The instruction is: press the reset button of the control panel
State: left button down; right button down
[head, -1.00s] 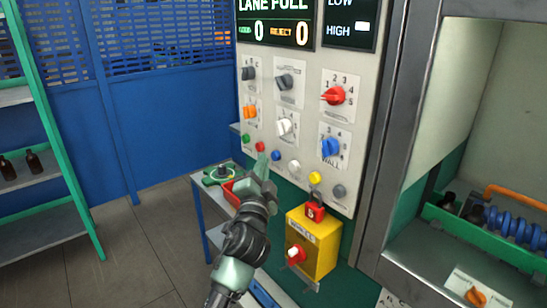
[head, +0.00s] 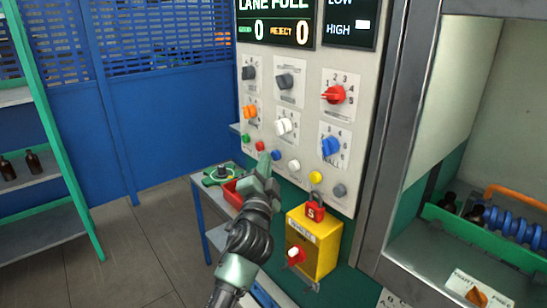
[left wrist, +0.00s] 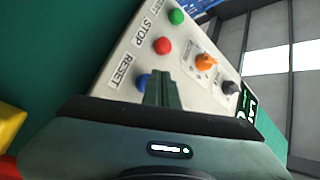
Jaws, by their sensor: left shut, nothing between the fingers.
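The control panel (head: 305,112) is a light grey upright board with knobs and a row of small buttons. In the left wrist view, the blue button (left wrist: 143,82) sits beside the printed label RESET, and my fingers partly cover it. It also shows in the head view as the blue button (head: 276,155). My left gripper (head: 264,163) is shut and empty. Its fingertips (left wrist: 163,78) are at the blue button, just left of it in the head view; I cannot tell whether they touch it. My right gripper is out of view.
A red button (left wrist: 162,46) labelled STOP and a green button (left wrist: 176,17) are close by. A small table with a red tray (head: 232,194) stands behind my left arm.

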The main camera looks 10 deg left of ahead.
pick_arm(q)
jog(key=shift+w+d, duration=0.25)
jog(key=shift+w, duration=0.1)
dwell(0.6)
dwell(0.3)
jog(key=shift+s+a, duration=0.5)
jog(key=shift+s, duration=0.2)
jog(key=s+a+p, duration=0.1)
jog(key=s, duration=0.1)
jog(key=s+a+p, duration=0.1)
jog(key=s+a, duration=0.1)
jog(key=shift+p, duration=0.3)
dwell(0.4)
